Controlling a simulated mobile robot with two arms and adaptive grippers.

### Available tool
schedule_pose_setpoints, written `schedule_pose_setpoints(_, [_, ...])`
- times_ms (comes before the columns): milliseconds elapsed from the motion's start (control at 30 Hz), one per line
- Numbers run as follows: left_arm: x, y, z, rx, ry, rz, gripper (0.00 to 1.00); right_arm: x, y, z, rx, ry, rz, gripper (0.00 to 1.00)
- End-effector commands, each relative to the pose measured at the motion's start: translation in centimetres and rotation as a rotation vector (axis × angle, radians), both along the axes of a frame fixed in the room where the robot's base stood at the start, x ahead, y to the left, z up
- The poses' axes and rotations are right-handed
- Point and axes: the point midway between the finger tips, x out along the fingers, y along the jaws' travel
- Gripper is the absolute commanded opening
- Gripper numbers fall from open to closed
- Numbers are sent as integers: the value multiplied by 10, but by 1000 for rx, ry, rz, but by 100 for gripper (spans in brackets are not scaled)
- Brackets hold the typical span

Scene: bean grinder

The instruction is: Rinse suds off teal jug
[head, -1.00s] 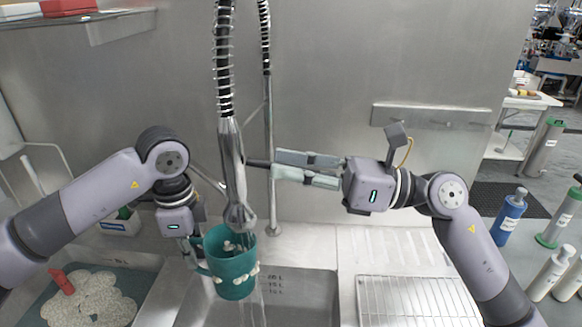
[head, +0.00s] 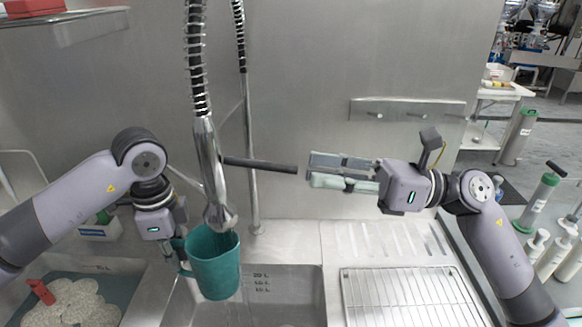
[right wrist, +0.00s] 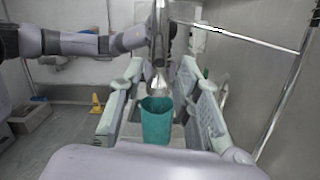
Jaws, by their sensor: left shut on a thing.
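The teal jug (head: 214,268) is upright over the sink (head: 262,292), right under the spray head (head: 218,214). No suds show on its visible side, and I see no water stream; its inside is mostly hidden. My left gripper (head: 182,256) is shut on the jug's handle side, partly hidden behind it. The dark lever (head: 262,165) of the sprayer sticks out to the right. My right gripper (head: 314,170) is open and empty, just to the right of the lever's end. The right wrist view shows its fingers apart, with the jug (right wrist: 156,122) beyond them.
A wire rack (head: 410,297) lies on the drainboard right of the sink. A basin at left holds pale round things (head: 75,303) and a red-handled item (head: 41,291). Several bottles stand at far right. A wall rail (head: 408,110) is behind my right arm.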

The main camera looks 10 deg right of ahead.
Motion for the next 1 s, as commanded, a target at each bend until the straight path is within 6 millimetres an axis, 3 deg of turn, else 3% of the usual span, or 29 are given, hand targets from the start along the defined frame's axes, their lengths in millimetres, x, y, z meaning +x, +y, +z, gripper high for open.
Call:
schedule_pose_setpoints(100, [0,0,0,0,0,0,0,-3,-19,-4,-1,3,-2,31])
schedule_pose_setpoints(300, [0,0,0,0,0,0,0,-6,-34,-5,1,0,-1,31])
schedule_pose_setpoints(1000, [0,0,0,0,0,0,0,-7,-35,-5,1,-1,0,31])
